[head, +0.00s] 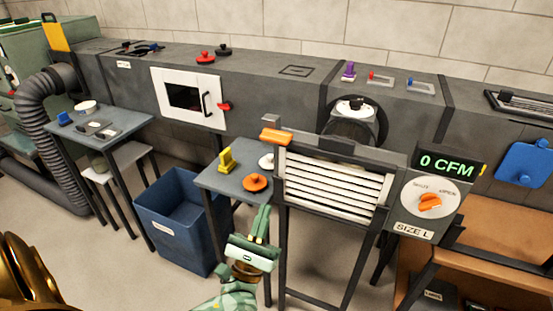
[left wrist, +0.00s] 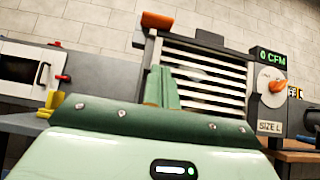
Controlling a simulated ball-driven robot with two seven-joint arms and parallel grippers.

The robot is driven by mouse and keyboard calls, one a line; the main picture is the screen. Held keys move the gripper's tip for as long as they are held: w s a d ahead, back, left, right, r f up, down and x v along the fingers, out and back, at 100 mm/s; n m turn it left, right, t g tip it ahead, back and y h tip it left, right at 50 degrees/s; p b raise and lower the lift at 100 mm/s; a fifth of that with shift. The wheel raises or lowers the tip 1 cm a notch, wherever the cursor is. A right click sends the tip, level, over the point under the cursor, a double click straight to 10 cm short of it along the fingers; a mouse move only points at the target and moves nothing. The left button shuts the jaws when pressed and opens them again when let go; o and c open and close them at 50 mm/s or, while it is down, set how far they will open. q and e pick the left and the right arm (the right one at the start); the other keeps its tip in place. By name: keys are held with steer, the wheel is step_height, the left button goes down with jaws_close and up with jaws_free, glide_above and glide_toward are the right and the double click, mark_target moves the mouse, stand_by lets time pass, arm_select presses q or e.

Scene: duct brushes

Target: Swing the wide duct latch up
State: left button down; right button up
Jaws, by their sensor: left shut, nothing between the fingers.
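A red latch handle (head: 224,106) sits at the right edge of a white framed door (head: 158,96) on the long grey duct. It also shows in the left wrist view (left wrist: 62,78). An orange handle (head: 277,136) sticks out at the upper left corner of a louvred grille unit (head: 330,185); it shows in the left wrist view too (left wrist: 157,21). I cannot tell from any label which one is the wide duct latch. My green left gripper (head: 264,212) is shut and empty, pointing up in front of the grille's left side, below the orange handle. My right gripper is not in view.
A small table (head: 222,184) holds a yellow block (head: 227,160) and an orange knob (head: 255,182). A blue bin (head: 170,215) stands on the floor to its left. A dial panel (head: 433,195) reading 0 CFM adjoins the grille's right side.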

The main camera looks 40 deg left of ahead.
mark_target(275, 136)
arm_select(q)
steer(key=shift+y, duration=0.3)
steer(key=x, duration=1)
steer(key=shift+f, duration=0.1)
steer(key=shift+r, duration=2)
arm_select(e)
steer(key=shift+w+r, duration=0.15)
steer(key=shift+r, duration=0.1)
